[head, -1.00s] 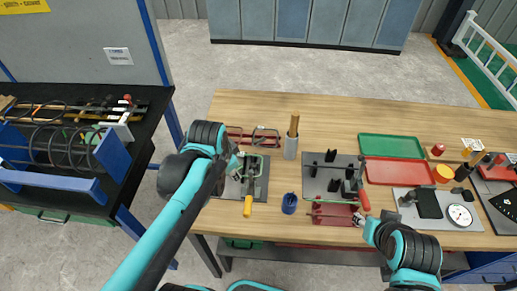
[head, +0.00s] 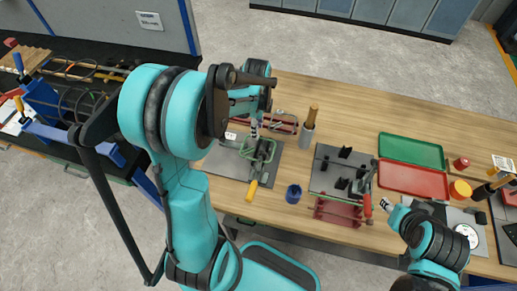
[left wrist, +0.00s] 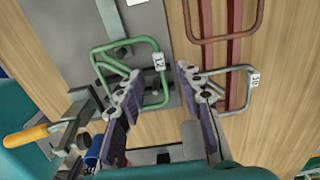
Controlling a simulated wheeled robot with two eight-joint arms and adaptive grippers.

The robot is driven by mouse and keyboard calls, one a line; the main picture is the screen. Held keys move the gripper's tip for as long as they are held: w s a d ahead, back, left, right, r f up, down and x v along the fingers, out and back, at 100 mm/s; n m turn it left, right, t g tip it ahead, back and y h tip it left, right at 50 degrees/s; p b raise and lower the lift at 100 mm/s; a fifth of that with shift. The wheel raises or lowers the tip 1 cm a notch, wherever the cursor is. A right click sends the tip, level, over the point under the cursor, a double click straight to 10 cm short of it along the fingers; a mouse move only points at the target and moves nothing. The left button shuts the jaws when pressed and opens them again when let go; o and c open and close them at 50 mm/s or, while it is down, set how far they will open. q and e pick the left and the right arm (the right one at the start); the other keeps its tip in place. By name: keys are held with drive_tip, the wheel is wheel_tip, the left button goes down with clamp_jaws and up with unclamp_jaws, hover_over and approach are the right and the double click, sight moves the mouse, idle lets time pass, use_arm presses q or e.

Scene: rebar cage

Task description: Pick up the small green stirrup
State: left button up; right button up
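The small green stirrup (head: 268,147) is a bent rod loop on a dark grey plate (head: 228,163), beside a clamp tool with a yellow handle (head: 252,190). In the left wrist view the green stirrup (left wrist: 166,88) carries a tag that looks like "12". My left gripper (head: 254,130) is over the plate's far side; in the left wrist view its fingers (left wrist: 160,75) are apart with nothing between the tips. The left finger overlaps part of the green loop; I cannot tell whether they touch. My right gripper (head: 386,204) is near the red bench tool, its fingers too small to judge.
A grey stirrup (left wrist: 233,71) tagged "10" and a brown-red stirrup (left wrist: 223,40) lie beside the green one. A cup with a wooden handle (head: 307,135), a blue pot (head: 293,193) and a bending jig (head: 340,175) stand to the right. Bare wood lies behind them.

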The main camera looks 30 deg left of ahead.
use_arm(q)
wheel_tip(320, 180, down, 3)
drive_tip(key=shift+d+f+b, duration=0.1)
drive_tip(key=shift+d+b, duration=0.05)
drive_tip(key=shift+b, duration=0.3)
clamp_jaws()
wheel_tip(320, 180, up, 18)
drive_tip(key=p, duration=0.5)
